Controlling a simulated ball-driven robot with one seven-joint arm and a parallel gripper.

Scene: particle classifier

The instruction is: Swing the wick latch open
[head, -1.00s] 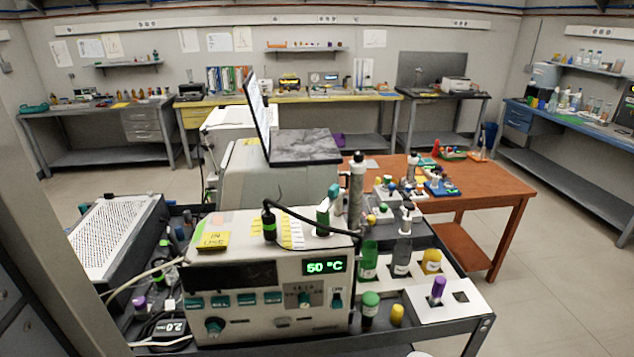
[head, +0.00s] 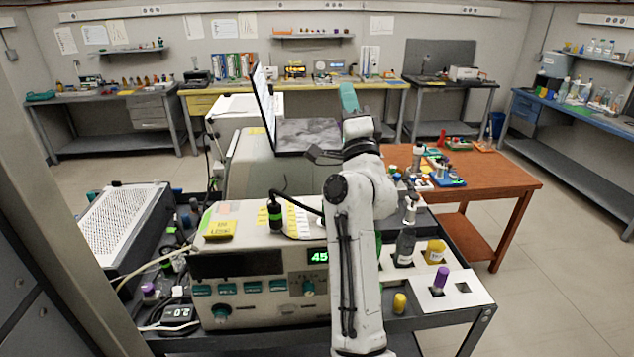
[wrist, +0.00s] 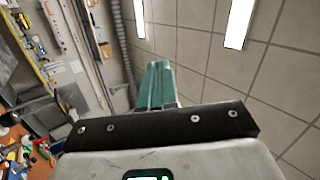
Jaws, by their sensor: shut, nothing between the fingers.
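I cannot pick out the wick latch in either view. The white bench instrument (head: 262,318) with teal buttons and a green display stands front centre in the head view; my arm covers its right end. My gripper (head: 348,97) is raised above and behind this instrument, its teal fingers pointing up, shut and empty. In the wrist view my gripper (wrist: 157,85) shows its teal fingers together against the ceiling, touching nothing. The area behind my arm, right of the instrument, is largely hidden.
A laptop (head: 310,134) stands open on a large grey box behind the instrument. Bottles (head: 404,247) and a white holder (head: 463,289) are at the right. An orange-brown table (head: 487,178) with small items lies beyond.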

